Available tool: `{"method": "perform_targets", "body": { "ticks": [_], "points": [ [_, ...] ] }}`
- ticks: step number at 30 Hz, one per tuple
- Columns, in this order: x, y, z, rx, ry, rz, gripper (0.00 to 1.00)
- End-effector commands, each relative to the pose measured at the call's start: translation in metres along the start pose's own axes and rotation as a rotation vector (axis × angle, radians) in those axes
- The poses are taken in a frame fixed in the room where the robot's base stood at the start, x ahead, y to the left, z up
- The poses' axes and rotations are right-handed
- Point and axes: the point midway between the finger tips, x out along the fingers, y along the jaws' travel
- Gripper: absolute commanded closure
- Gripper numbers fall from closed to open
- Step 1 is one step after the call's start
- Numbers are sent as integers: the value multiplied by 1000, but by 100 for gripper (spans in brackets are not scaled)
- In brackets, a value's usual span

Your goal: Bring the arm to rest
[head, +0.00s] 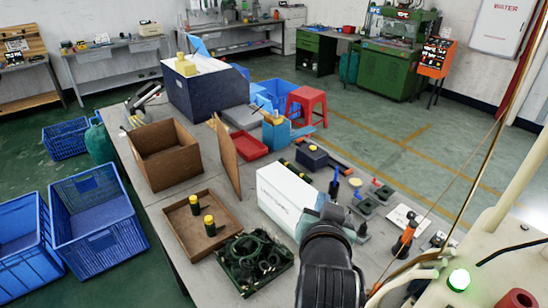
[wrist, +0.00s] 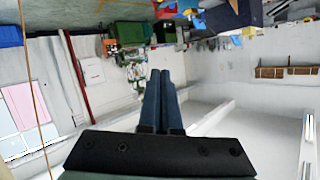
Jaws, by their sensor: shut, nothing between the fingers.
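My arm rises from the bottom of the head view, its dark forearm in front of the near right part of the table. My gripper shows in the wrist view (wrist: 161,98), with its two dark blue fingers together and nothing between them. In the head view the fingers cannot be made out clearly. In the wrist view the gripper points into the open room, with the wall and ceiling tilted behind it, and touches nothing visible.
Blue crates (head: 95,230) stand at left. A cream machine (head: 500,240) is close at right.

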Motion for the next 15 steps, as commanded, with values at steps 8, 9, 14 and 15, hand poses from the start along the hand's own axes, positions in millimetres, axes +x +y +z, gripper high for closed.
{"method": "perform_targets", "body": {
  "ticks": [8,9,14,15],
  "points": [
    [-105,-89,-163,-134,544,-198,100],
    [-127,-99,-181,-147,623,-220,100],
    [-214,-124,-232,-185,898,-283,100],
    [-232,-128,-240,-189,950,-293,100]
  ]
}}
